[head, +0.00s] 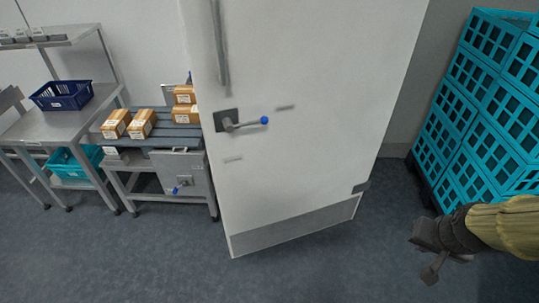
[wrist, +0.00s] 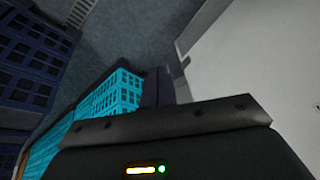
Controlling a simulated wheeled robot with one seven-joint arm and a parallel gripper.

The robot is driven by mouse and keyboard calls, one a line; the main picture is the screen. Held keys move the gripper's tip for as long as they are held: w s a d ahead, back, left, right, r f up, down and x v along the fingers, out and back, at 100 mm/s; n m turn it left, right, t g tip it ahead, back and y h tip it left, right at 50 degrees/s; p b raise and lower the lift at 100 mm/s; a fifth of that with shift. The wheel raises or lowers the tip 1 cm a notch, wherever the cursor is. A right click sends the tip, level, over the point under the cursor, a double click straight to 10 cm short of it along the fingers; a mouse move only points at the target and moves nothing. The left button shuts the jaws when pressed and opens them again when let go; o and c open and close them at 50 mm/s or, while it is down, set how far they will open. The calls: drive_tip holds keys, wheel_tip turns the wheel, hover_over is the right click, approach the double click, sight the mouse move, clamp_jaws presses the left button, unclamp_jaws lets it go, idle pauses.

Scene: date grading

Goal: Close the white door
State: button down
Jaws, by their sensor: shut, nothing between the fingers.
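The white door (head: 310,130) stands swung open in the middle of the head view, with a grey kick plate (head: 295,227) along its bottom. Its lever handle (head: 245,122) has a blue tip, and a long vertical bar (head: 218,45) is above it. My gripper (head: 430,272) is at the lower right, to the right of the door's lower right corner and apart from it. It is shut and empty. In the wrist view, the shut fingers (wrist: 158,88) show near a large pale surface (wrist: 260,60) on the right, which looks like the door.
Stacked turquoise crates (head: 480,110) stand at the right, close behind my arm. On the left are a steel bench (head: 60,122) with a dark blue basket (head: 62,95) and a roller table with several cartons (head: 142,122). The grey floor (head: 330,275) in front is clear.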

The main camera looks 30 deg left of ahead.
drive_tip(key=s+d+m+g+h, duration=0.1)
drive_tip(key=s+d, duration=0.5)
drive_tip(key=s, duration=0.1)
drive_tip(key=shift+d+f, duration=0.15)
drive_tip(key=shift+f, duration=0.15)
drive_tip(key=shift+w, duration=0.1)
drive_tip(key=shift+d, duration=0.15)
